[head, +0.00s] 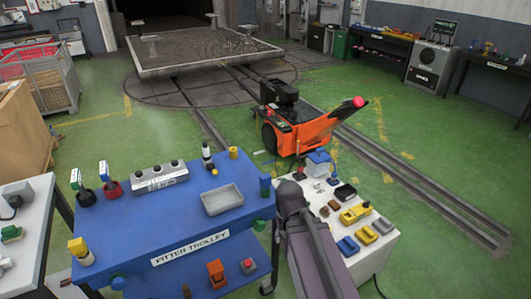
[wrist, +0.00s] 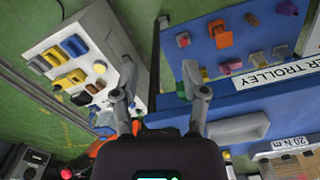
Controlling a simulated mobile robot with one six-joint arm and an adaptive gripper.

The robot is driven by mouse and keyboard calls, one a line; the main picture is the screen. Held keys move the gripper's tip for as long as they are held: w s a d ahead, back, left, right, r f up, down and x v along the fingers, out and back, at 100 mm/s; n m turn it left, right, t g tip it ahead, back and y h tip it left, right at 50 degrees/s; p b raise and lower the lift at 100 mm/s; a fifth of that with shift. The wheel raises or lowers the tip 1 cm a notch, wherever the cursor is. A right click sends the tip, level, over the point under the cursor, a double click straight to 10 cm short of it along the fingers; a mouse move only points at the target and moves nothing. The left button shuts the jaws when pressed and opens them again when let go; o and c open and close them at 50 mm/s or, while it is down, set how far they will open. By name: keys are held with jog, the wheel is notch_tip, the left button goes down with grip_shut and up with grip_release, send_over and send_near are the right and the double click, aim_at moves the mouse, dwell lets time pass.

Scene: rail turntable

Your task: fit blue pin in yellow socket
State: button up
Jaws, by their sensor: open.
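On the white bench (head: 379,262), a blue piece (head: 348,245) lies beside yellow pieces, one (head: 366,235) near the front edge. The wrist view also shows blue (wrist: 74,45) and yellow (wrist: 76,77) pieces on this bench. I cannot tell which of these is the pin or the socket. My gripper (wrist: 161,100) is open and empty, its fingers apart above the gap between bench and trolley. In the head view my arm hides the gripper.
The blue fitter trolley (head: 165,222) carries a grey tray (head: 222,200), a grey block (head: 160,177) and several upright tools. Its lower shelf holds an orange piece (head: 216,272) and a red one (head: 249,265). An orange machine (head: 310,132) stands behind on the rails.

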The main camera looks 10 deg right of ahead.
jog(key=o, duration=0.3)
jog(key=shift+a, duration=0.1)
jog(key=o, duration=0.3)
jog(key=shift+w+r, duration=0.15)
jog(key=shift+w, duration=0.05)
notch_tip(320, 180, up, 12)
jog(key=n+p, duration=0.4)
jog(key=p, duration=0.9)
send_over(265, 175)
jog(key=shift+s+r, duration=0.1)
jog(key=shift+b, duration=0.4)
notch_tip(265, 175, down, 14)
jog(key=b, duration=1.3)
jog(key=shift+r, duration=0.1)
